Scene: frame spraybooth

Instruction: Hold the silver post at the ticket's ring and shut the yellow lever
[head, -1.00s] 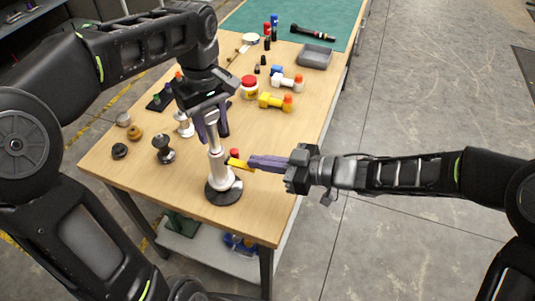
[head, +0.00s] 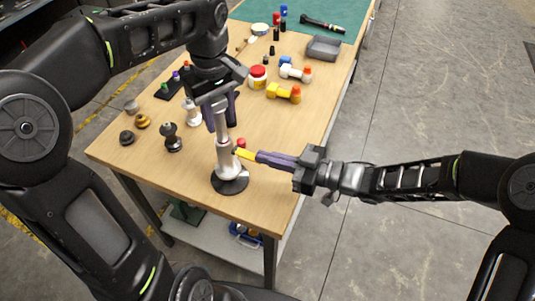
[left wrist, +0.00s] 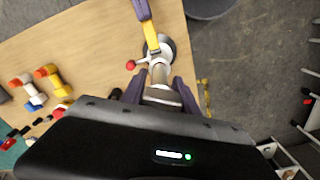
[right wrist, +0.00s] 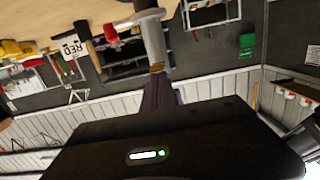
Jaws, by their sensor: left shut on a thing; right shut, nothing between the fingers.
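The silver post (head: 223,135) stands upright on a dark round base near the table's front edge. My left gripper (head: 222,112) is shut around its upper part; the post also shows between the fingers in the left wrist view (left wrist: 160,92). I cannot make out the ring there. The yellow lever (head: 246,154) sticks out from the post to the right, also seen in the left wrist view (left wrist: 151,38). My right gripper (head: 259,157) is shut and empty, its fingertips at the lever's outer end. A white card in the right wrist view (right wrist: 73,48) seems to read RED.
A red knob (left wrist: 131,65) sits beside the post. Dark weights (head: 172,140) and a silver piece (head: 192,115) stand left of it.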

